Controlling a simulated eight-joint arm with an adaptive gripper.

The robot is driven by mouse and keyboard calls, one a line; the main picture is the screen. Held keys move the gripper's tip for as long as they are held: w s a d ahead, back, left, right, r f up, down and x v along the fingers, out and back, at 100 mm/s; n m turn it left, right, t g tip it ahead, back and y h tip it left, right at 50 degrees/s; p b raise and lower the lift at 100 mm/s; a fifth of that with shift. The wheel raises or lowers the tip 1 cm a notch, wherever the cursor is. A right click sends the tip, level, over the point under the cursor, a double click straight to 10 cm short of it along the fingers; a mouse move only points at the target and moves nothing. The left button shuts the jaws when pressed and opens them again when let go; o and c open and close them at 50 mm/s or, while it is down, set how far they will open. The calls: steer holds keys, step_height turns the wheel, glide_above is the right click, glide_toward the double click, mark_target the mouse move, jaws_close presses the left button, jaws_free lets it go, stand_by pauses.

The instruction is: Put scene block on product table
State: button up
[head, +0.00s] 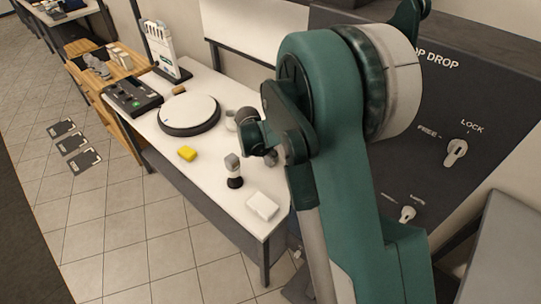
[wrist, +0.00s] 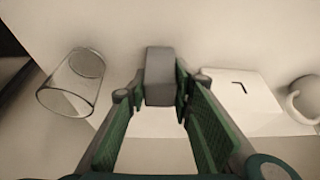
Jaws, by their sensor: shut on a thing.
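In the wrist view my gripper (wrist: 155,105) is shut on a grey block (wrist: 160,65), with one green-padded finger on each side of it. The block is over a pale surface; I cannot tell whether it touches it. In the head view my large green arm fills the middle and right, and I cannot make out the fingers or the held block there. A long white-topped table (head: 206,172) stands left of my arm; I take it as the product table. Its right part is hidden behind my arm.
In the wrist view, a clear glass (wrist: 72,83) is left, a white box (wrist: 240,95) and mug (wrist: 306,99) right.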

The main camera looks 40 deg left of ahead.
steer(key=shift+f, duration=0.2)
steer(key=o, duration=0.9)
steer(key=shift+r, duration=0.1)
steer(key=shift+r, duration=0.1)
steer(key=p+v, duration=0.1)
steer(key=v, duration=1.1)
steer(key=shift+r, duration=0.1)
steer(key=shift+a, duration=0.1)
